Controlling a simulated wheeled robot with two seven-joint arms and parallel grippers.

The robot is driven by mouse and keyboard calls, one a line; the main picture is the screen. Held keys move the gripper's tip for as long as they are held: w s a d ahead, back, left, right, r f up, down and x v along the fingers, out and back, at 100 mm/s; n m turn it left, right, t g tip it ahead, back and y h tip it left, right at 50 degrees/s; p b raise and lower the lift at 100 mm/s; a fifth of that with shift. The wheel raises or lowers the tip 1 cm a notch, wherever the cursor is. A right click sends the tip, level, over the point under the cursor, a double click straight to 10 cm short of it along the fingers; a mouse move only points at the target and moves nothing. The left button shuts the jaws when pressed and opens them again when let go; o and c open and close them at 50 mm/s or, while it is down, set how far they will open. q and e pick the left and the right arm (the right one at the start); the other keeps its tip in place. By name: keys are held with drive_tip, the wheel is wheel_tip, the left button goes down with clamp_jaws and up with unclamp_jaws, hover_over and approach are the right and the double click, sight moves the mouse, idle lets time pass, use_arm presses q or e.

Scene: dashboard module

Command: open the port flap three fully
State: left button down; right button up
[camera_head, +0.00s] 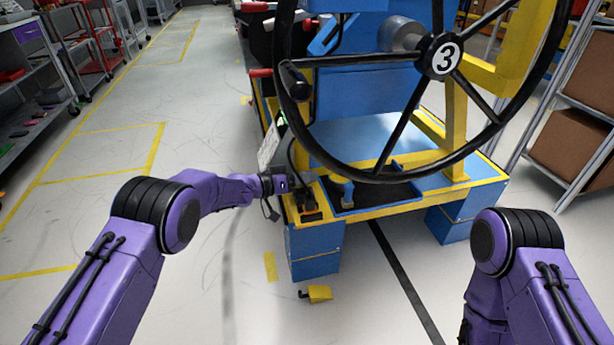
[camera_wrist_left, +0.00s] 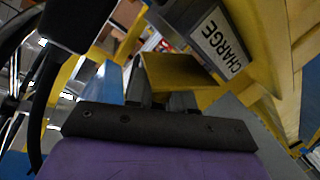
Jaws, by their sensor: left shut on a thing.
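My left gripper (camera_head: 286,185) is at the near left corner of the blue and yellow dashboard module (camera_head: 315,240), beside its yellow edge. In the left wrist view the two grey fingers (camera_wrist_left: 160,98) are shut on a yellow plate-like piece, which looks like the port flap (camera_wrist_left: 175,72). A grey part with a CHARGE label (camera_wrist_left: 222,40) is just beyond and to the right of it. No number three shows on the flap, and its opening angle cannot be told. My right arm enters at bottom right, but its gripper is out of view.
A dark cable (camera_wrist_left: 42,105) runs close by on the left in the wrist view. A small yellow object (camera_head: 319,294) lies on the floor in front. The floor to the left is clear; shelves with cardboard boxes (camera_head: 572,142) stand at right.

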use_arm(q)
drive_tip(key=shift+w+a+n, duration=0.15)
drive_tip(key=shift+n, duration=0.15)
drive_tip(key=c, duration=1.1)
unclamp_jaws()
drive_tip(key=shift+p+v, duration=1.05)
drive_tip(key=shift+v, duration=4.25)
